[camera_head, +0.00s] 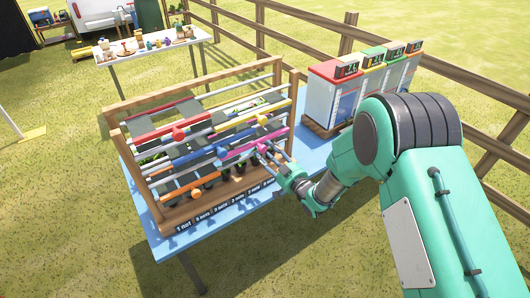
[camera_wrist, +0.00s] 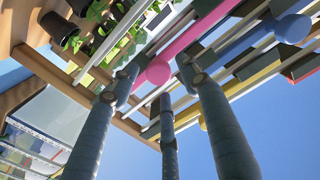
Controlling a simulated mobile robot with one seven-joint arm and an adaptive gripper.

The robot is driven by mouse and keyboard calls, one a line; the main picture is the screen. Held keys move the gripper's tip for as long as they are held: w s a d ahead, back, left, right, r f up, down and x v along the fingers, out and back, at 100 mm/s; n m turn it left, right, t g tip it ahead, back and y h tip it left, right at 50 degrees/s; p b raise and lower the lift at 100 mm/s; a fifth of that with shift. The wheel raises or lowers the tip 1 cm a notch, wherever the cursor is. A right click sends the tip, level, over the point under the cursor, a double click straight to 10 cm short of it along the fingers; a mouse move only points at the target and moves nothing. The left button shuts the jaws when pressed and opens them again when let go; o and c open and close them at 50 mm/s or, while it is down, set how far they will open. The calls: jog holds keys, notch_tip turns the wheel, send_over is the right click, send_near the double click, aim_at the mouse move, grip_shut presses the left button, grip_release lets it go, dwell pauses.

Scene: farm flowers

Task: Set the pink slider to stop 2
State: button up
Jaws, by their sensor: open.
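The pink slider (camera_head: 240,152) sits on a rail toward the right side of the wooden rack (camera_head: 283,120). In the wrist view its pink bar (camera_wrist: 200,38) runs up to the right and its round knob (camera_wrist: 158,71) faces me. My gripper (camera_head: 277,158) is at the rack's front right, close to the knob. In the wrist view my gripper (camera_wrist: 160,82) is open, with its fingertips spread around the knob. I cannot tell whether any finger touches it. Small labels (camera_head: 230,205) run along the front of the blue table; I cannot tell which mark the slider stands at.
Red (camera_head: 178,134), yellow (camera_head: 262,118), blue (camera_head: 221,152) and orange (camera_head: 190,191) sliders share the rack's rails. Potted plants (camera_wrist: 60,30) stand behind the rails. Several boxes with coloured tops (camera_head: 333,70) stand at the table's right end. A wooden fence (camera_head: 480,90) runs behind.

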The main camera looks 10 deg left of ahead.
jog(key=shift+x, duration=0.85)
grip_shut()
jog(key=shift+s+a, duration=0.1)
